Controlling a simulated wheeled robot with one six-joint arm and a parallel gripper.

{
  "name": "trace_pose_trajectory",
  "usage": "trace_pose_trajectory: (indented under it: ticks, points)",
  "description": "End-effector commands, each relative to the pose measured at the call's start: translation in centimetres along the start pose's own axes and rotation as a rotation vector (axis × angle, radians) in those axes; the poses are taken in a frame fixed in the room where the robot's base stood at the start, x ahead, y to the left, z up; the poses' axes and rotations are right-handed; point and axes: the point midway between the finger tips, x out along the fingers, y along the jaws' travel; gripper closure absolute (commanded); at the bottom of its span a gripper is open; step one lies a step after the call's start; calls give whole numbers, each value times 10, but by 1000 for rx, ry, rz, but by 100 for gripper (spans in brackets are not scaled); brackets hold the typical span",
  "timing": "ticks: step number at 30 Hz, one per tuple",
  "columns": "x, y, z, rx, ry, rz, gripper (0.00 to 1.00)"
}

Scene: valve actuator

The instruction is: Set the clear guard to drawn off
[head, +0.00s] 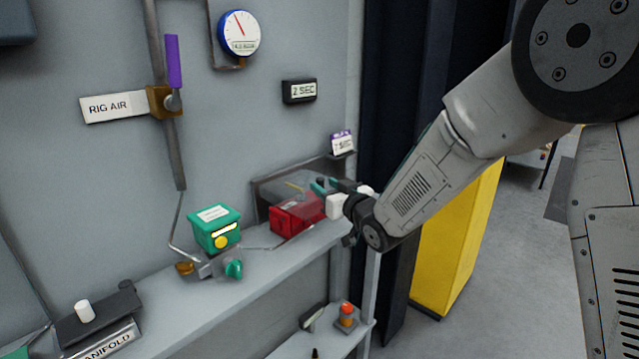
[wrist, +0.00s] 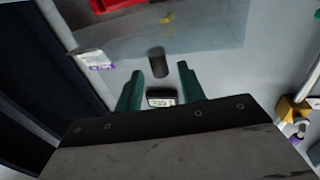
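The clear guard (head: 284,187) is a see-through panel over a red unit (head: 296,215) on the wall shelf. In the wrist view the guard (wrist: 205,38) fills the upper part, with the red unit (wrist: 118,4) showing at the top edge. A dark cylindrical knob (wrist: 157,62) stands at the guard's lower edge. My gripper (head: 330,186) is at the guard's right end. In the wrist view its green fingers (wrist: 159,72) are open, and the knob lies just ahead of the gap between them. I cannot tell whether the fingers touch the guard.
A small purple-and-white card (head: 342,144) is on the wall above. A "2 SEC" plate (head: 299,91), gauge (head: 239,33) and rig air valve (head: 164,101) are higher up.

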Motion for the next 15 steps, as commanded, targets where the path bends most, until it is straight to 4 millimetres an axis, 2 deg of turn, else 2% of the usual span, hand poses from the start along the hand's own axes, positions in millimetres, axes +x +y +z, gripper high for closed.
trace_pose_trajectory:
  ticks: [6,15]
  points:
    - [29,0,1,0,-1,0,61]
    - [36,0,0,0,-2,1,61]
